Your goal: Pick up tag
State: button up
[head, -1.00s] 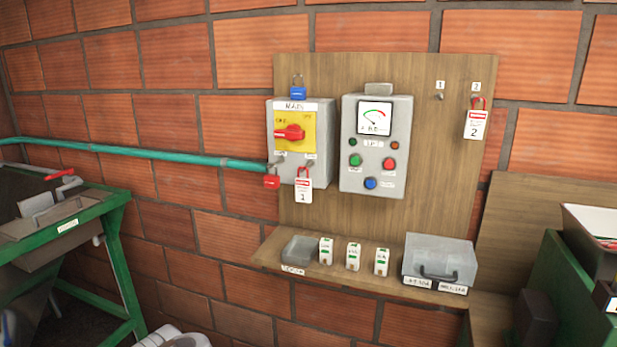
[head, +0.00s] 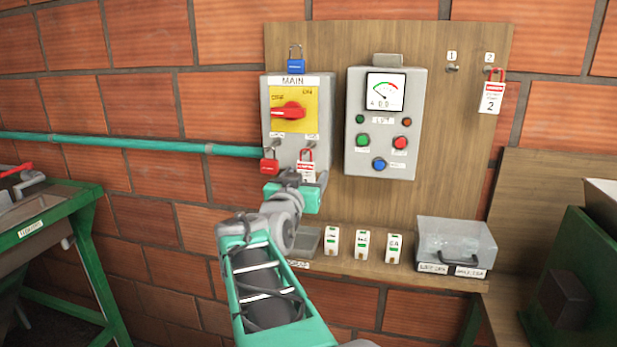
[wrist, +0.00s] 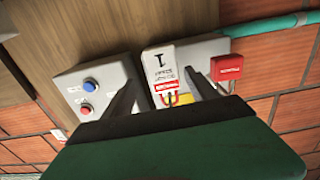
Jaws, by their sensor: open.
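In the wrist view the tag (wrist: 161,68) appears upside down between the two dark fingers of my gripper (wrist: 163,84). The fingers are open, one on each side of it. I cannot tell if either touches it. A second tag marked 2 (head: 492,97) hangs from the right hook on the wooden board.
A red padlock (head: 269,164) hangs just left of tag 1. The MAIN box (head: 268,115), a meter box (head: 356,140) and a blue padlock (head: 295,66) are close by. Below, a shelf holds small white breakers (head: 362,245) and a grey case (head: 450,238).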

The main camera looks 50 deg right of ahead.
aim_at(307, 170)
jog(key=p+x, duration=0.1)
jog(key=x, duration=0.2)
jog(key=p+x, duration=0.1)
jog(key=x, duration=0.2)
jog(key=shift+w+d+r, duration=0.1)
jog(key=shift+w+d, duration=0.05)
jog(key=shift+w, duration=0.2)
jog(key=shift+c, duration=0.2)
jog(key=c, duration=1.4)
